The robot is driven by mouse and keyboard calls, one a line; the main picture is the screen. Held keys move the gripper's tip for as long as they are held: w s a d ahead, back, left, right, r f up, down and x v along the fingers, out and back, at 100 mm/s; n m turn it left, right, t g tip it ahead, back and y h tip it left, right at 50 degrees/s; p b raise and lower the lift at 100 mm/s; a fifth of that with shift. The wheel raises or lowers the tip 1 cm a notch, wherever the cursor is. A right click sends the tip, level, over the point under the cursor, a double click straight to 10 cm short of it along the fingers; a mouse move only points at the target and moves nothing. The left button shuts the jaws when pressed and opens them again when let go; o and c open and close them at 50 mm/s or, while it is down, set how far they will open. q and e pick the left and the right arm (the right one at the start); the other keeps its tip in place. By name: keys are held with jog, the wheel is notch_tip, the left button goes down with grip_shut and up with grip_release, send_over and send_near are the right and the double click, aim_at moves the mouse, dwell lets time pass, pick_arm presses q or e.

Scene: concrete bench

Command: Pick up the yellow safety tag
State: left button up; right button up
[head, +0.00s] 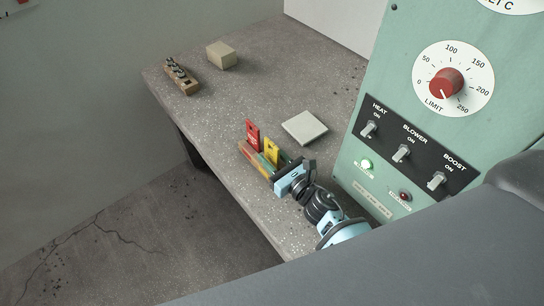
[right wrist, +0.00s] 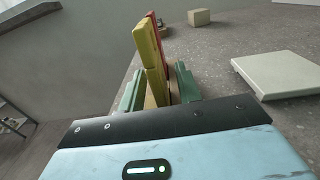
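The yellow safety tag (head: 272,150) stands upright in a low wooden holder (head: 249,152) near the bench's front edge. A red tag (head: 253,134) stands just behind it in the same holder. My right gripper (head: 273,158) is at the near end of the holder. In the right wrist view the yellow tag (right wrist: 149,48) rises between the two green fingers of my right gripper (right wrist: 158,88). The fingers are apart, one on each side, with gaps showing. The red tag is mostly hidden behind the yellow one there. My left gripper is not in view.
A pale square plate (head: 304,127) lies right of the holder. A beige block (head: 221,55) and a wooden piece with metal parts (head: 181,79) sit farther back. A green control panel (head: 430,120) stands at the right. The middle of the bench is clear.

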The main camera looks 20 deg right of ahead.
aim_at(279, 155)
jog(key=shift+c, duration=0.2)
grip_shut()
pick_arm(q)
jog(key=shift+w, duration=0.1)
pick_arm(e)
jog(key=shift+r, duration=0.15)
jog(key=shift+r, duration=0.6)
notch_tip(279, 155, up, 3)
jog(key=shift+f+p, duration=0.2)
jog(key=shift+p, duration=0.45)
pick_arm(q)
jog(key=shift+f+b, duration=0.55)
jog(key=shift+b, duration=0.65)
pick_arm(e)
jog(key=s+r, duration=0.1)
jog(key=s, duration=1.5)
